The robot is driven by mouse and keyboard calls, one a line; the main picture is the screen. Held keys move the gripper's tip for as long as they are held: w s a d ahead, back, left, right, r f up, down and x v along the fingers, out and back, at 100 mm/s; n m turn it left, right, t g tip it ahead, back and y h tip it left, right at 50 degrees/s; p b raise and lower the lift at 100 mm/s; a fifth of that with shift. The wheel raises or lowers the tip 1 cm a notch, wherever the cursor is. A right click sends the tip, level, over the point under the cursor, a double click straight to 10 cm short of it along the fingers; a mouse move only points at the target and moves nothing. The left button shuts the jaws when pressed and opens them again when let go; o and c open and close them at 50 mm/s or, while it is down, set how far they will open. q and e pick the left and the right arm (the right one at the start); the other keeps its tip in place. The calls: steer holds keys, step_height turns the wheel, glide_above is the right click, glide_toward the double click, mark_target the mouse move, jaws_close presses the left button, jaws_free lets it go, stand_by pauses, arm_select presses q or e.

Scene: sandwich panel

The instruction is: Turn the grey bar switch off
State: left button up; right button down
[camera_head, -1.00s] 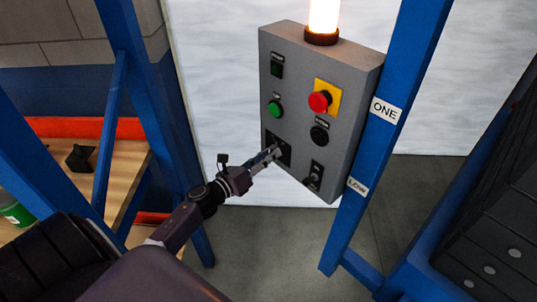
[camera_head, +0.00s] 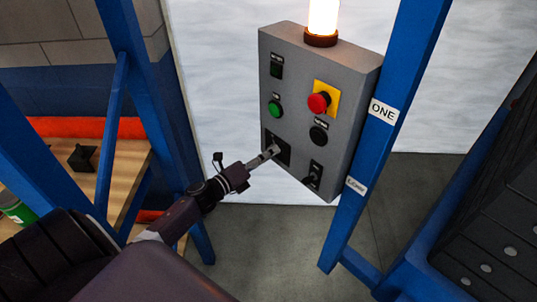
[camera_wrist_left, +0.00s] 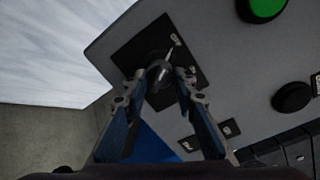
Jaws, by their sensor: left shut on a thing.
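The grey control box (camera_head: 345,75) hangs on the blue frame. The bar switch (camera_wrist_left: 160,70) sits on a square black plate (camera_wrist_left: 133,60) at the box's lower left; the plate also shows in the head view (camera_head: 284,154). In the head view my left gripper (camera_head: 273,151) reaches it from the lower left and hides much of the switch. In the left wrist view my left gripper (camera_wrist_left: 160,77) has its fingertips on both sides of the switch, shut on it. The switch's exact angle is hard to tell. My right gripper is not in view.
Nearby on the box are a green button (camera_head: 275,109), a red emergency stop (camera_head: 319,102), a black knob (camera_head: 319,134) and a lower-right black switch (camera_head: 314,176). A lit lamp (camera_head: 323,18) stands on top. Blue posts (camera_head: 385,110) flank the box.

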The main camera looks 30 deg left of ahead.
arm_select(q)
steer(key=o, duration=1.2)
steer(key=shift+c, duration=0.2)
steer(key=shift+m, duration=0.3)
